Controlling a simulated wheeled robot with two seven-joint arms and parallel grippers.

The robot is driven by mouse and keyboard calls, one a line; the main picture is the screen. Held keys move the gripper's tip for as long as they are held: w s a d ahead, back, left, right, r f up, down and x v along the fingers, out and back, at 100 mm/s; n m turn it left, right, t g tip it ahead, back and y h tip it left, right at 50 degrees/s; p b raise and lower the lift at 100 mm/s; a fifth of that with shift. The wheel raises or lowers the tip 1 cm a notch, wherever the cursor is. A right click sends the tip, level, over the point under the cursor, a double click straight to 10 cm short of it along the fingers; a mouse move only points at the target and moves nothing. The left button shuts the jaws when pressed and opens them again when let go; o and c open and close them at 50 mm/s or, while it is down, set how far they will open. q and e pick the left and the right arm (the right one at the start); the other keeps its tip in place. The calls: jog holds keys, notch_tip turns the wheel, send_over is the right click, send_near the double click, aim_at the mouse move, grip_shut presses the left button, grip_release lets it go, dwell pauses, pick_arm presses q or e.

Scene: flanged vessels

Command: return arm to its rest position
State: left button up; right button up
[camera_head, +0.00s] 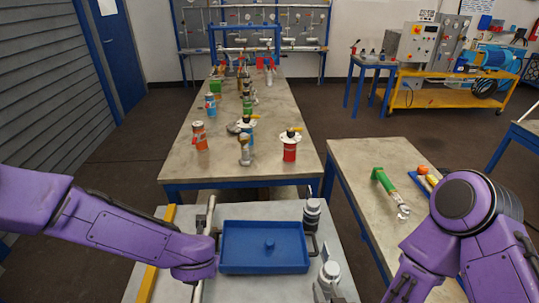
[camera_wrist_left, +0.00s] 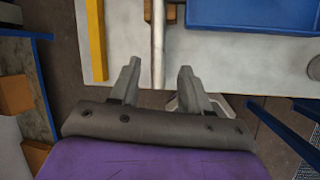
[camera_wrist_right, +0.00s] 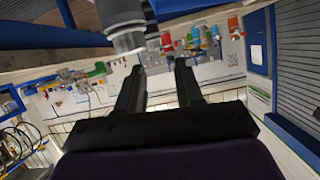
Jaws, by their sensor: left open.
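Both of my purple arms are in the head view. My left arm reaches in from the left, over the near cart, and its gripper hangs at the left side of the blue tray (camera_head: 265,228). In the left wrist view the fingers of my left gripper (camera_wrist_left: 158,85) are apart and hold nothing; a metal rail (camera_wrist_left: 158,40) shows beyond the gap.
A grey-topped cart (camera_head: 172,235) carries the tray and dark-and-white cylinders (camera_head: 329,272) at its right. A long table (camera_head: 185,165) beyond holds several vessels, including a red one (camera_head: 289,150). A side table (camera_head: 365,160) holds a green-handled tool (camera_head: 383,180) close to my right arm.

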pick_arm(q)
jog(key=s+a+f+m+t+y+b, duration=0.1)
jog(key=s+a+f+m, duration=0.15)
jog(key=f+m, duration=0.4)
jog(key=s+a+f+m+t+b, duration=0.15)
jog(key=a+f+m, duration=0.25)
jog(key=m, duration=0.6)
jog(key=s+a+f+m+g+b, duration=0.2)
jog(key=s+a+f+m, duration=0.1)
jog(key=s+f+m, duration=0.2)
jog(key=s+a+f+m+g+b, duration=0.2)
jog(key=s+f+m, duration=0.4)
jog(key=s+f, duration=0.4)
jog(key=s+a, duration=0.1)
jog(key=s, duration=0.2)
jog(key=shift+s+a+b, duration=0.15)
jog(key=shift+s+b, duration=0.05)
jog(key=shift+b, duration=0.2)
pick_arm(e)
jog(key=s+d+f+m+g+h, duration=0.2)
jog(key=s+d+f+g, duration=0.3)
jog(key=s+d+f, duration=0.3)
jog(key=s+d+f+m+g+h, duration=0.2)
jog(key=s+d+f+m+g, duration=0.2)
jog(key=s+d+f, duration=0.4)
notch_tip(320, 180, down, 7)
jog(key=shift+s+r+g, duration=0.15)
jog(key=shift+s+g, duration=0.15)
jog(key=shift+g, duration=0.4)
jog(key=shift+d, duration=0.1)
